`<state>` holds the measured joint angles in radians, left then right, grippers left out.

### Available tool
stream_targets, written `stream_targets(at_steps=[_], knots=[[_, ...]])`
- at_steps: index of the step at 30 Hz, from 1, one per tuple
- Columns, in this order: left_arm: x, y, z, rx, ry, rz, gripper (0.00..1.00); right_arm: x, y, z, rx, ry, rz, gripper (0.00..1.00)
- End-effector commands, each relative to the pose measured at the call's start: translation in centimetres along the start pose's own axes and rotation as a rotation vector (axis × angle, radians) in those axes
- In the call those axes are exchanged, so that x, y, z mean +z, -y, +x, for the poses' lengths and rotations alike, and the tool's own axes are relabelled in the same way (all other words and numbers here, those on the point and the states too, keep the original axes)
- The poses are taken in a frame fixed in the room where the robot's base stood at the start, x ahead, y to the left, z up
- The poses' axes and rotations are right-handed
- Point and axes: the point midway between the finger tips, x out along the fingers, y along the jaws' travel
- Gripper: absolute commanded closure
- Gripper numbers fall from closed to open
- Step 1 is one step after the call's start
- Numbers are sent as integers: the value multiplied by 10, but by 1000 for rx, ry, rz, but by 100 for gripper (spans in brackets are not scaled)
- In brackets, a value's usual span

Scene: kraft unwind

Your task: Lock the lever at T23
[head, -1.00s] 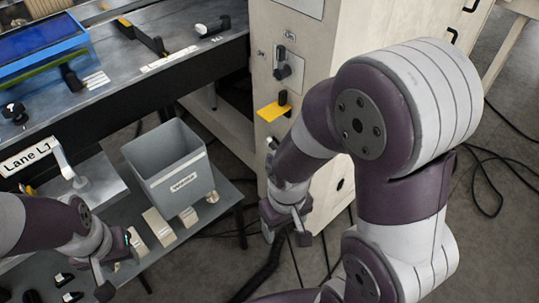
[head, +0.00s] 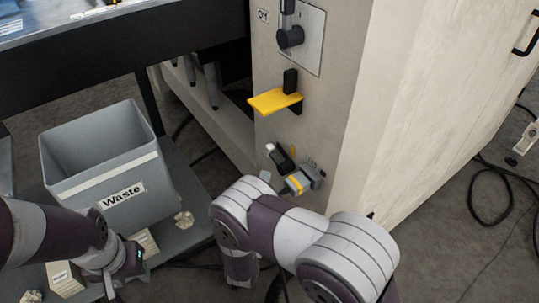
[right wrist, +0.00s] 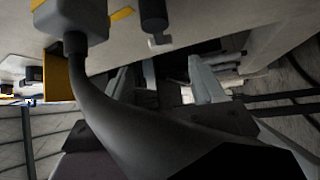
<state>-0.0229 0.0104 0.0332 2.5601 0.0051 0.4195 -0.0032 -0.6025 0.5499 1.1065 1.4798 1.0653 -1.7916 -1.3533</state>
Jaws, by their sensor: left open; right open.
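A black lever with a pale tip (head: 280,158) sticks out of the low part of the cream cabinet face. Beside it is a grey plug with a yellow band (head: 302,181); small lettering above the plug is too small to read. In the right wrist view the grey plug (right wrist: 72,22) has a thick black cable, and a short dark handle (right wrist: 153,17) shows right of it. My right gripper (right wrist: 165,78) is open and empty below the handle, apart from it. In the head view my right arm largely hides it. My left gripper (head: 122,276) is open beside the waste bin.
A black rotary switch (head: 290,38) is higher up. The grey Waste bin (head: 110,170) stands on a low shelf at left. The black cable (right wrist: 110,120) crosses close in front of my right gripper.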

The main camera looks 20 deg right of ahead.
Motion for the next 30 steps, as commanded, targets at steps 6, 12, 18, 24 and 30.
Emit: stream_targets(at_steps=[6,12,18,24,30], knots=[[2,0,17,0,0,0,57,2,4,56,1,4,5,32],[3,0,24,0,0,0,57,1,3,88,-2,1,4,32],[3,0,24,0,0,0,57,0,1,97,-3,-1,3,32],[3,0,24,0,0,0,57,0,1,97,-3,-1,3,35],[3,0,24,0,0,0,57,0,1,97,-3,-1,4,100]])
